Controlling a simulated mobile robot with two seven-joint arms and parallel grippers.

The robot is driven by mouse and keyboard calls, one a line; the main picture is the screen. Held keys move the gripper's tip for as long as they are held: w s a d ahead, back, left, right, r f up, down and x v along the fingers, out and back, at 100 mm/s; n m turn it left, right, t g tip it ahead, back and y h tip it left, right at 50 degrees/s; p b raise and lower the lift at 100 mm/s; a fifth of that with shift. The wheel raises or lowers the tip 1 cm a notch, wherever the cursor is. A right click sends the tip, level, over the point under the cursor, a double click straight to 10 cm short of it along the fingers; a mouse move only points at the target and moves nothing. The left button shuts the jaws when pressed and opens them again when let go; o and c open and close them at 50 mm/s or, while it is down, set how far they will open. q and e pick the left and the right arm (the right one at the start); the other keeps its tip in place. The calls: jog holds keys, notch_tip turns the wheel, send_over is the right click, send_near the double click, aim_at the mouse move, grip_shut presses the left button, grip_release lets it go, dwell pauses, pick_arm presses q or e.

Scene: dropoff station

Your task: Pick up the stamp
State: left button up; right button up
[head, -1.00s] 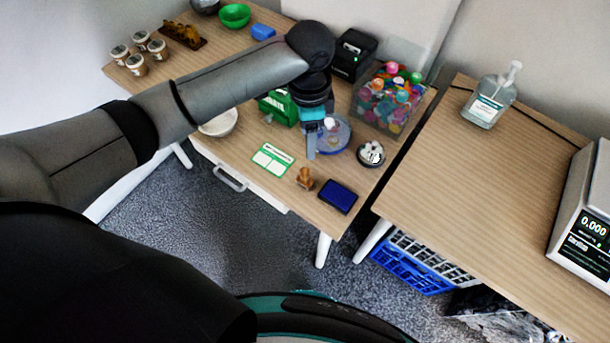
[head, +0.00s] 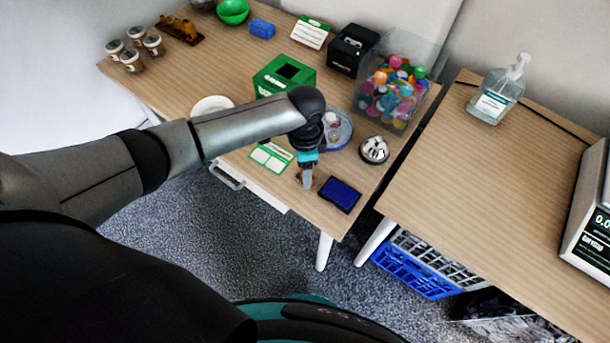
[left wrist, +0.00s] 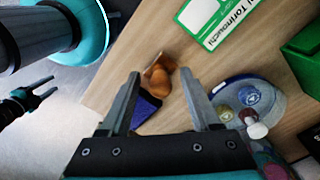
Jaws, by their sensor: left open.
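The stamp (left wrist: 163,70) is a small brown wooden piece on the table, shown in the left wrist view beyond and between my left gripper's fingertips. In the head view the stamp (head: 298,175) is mostly hidden behind my left gripper (head: 307,183). My left gripper (left wrist: 159,75) is open and points down over the stamp, with nothing held. I cannot tell whether a finger touches it. A dark blue ink pad (head: 340,194) lies just right of the gripper. My right gripper (left wrist: 48,86) shows small at the left of the wrist view, its two fingers apart and empty.
A green-and-white card (head: 270,157) lies left of the gripper. A round blue-rimmed dish (head: 347,133), a silver bell (head: 374,150) and a clear bin (head: 410,110) stand behind and right. A green box (head: 283,77) is farther back. The table's front edge is close.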

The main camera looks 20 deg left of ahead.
pick_arm(q)
jog(key=shift+f, duration=0.35)
jog(key=shift+c, duration=0.3)
grip_shut()
